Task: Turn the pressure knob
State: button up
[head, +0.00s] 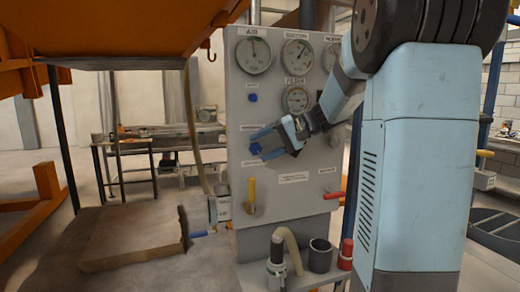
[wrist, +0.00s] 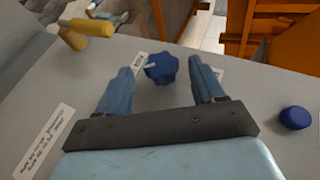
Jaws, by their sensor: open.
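The blue star-shaped knob (wrist: 161,68) sits on the grey control panel (head: 240,105), with a light pointer mark on it. In the wrist view it lies between and just beyond the two fingertips of my gripper (wrist: 164,75). My gripper is open, with a finger on each side of the knob and visible gaps. In the head view my gripper (head: 255,142) reaches the panel's left middle from the right, and the knob (head: 255,149) shows in blue between the fingers. I cannot tell whether a finger touches it.
A small blue round button (wrist: 295,118) is on the panel, above the knob in the head view. Gauges (head: 254,55) line the top. A yellow-handled valve (head: 251,190) and a red lever (head: 333,196) are below. An orange frame (head: 110,25) stands left.

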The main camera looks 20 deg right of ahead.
jog(key=v, duration=1.2)
jog(key=s+a+f+g+h, duration=0.2)
jog(key=s+a+f+h, duration=0.35)
jog(key=s+a, duration=0.55)
jog(key=s+f+n+t+h, duration=0.1)
jog(key=s+f+h, duration=0.2)
jog(key=s, duration=0.3)
jog(key=s+a+f+n+t+h, duration=0.1)
jog(key=s+f+h, duration=0.2)
jog(key=s+f, duration=0.2)
jog(key=shift+s+a+n, duration=0.25)
jog(key=shift+s+n, duration=0.05)
jog(key=shift+s, duration=0.65)
